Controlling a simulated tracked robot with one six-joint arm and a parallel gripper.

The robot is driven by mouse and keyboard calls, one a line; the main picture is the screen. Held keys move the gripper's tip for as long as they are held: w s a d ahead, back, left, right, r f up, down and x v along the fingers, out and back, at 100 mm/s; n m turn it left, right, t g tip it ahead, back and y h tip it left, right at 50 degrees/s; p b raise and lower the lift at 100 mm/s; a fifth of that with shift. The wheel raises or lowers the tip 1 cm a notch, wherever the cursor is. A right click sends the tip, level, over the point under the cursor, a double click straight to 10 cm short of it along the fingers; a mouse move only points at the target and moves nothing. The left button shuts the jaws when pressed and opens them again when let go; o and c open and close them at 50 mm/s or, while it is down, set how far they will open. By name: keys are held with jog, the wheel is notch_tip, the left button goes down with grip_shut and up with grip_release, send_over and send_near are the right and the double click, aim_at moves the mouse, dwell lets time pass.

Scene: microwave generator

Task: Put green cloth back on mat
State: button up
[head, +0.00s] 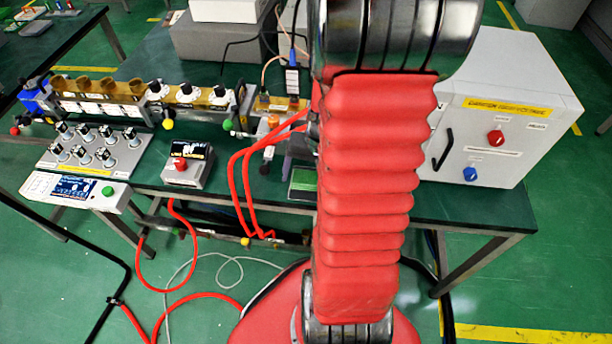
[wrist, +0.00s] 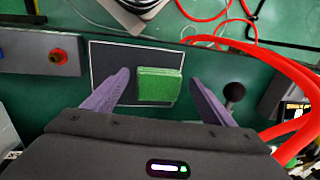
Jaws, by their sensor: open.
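The green cloth (wrist: 160,86) is a small folded block between the two purple fingers of my gripper (wrist: 159,77) in the wrist view. My gripper is open, with a gap on each side of the cloth. The cloth appears over the right part of a dark mat (wrist: 107,62) with a thin white border; I cannot tell whether it rests flat on it. In the head view, the cloth (head: 305,177) shows small beside my red arm, and the mat (head: 300,193) is partly hidden behind the arm.
Red hoses (wrist: 290,78) curve close to the right finger. A black round knob (wrist: 235,91) stands beside that finger. A grey box with a red button (wrist: 57,57) is at the left. A grey cabinet (head: 510,110) stands on the right of the green bench (head: 460,207).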

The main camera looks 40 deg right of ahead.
notch_tip(320, 180, up, 12)
jog(key=s+d, duration=0.1)
jog(key=shift+s+d, duration=0.15)
jog(key=shift+s, duration=0.25)
dwell(0.3)
jog(key=shift+f, duration=0.1)
dwell(0.5)
jog(key=a+r+n+t, duration=0.1)
jog(key=a+r+n, duration=0.2)
jog(key=a, duration=0.5)
jog(key=a+r+n+t, duration=0.1)
jog(key=a+r+n, duration=0.3)
jog(key=a, duration=0.4)
jog(key=a+r+n+t+h, duration=0.1)
jog(key=a+r+n+t, duration=0.1)
jog(key=a+r, duration=0.4)
jog(key=shift+s+a+n, duration=0.45)
jog(key=shift+a+n, duration=0.25)
jog(key=shift+a, duration=0.2)
jog(key=shift+c, duration=0.7)
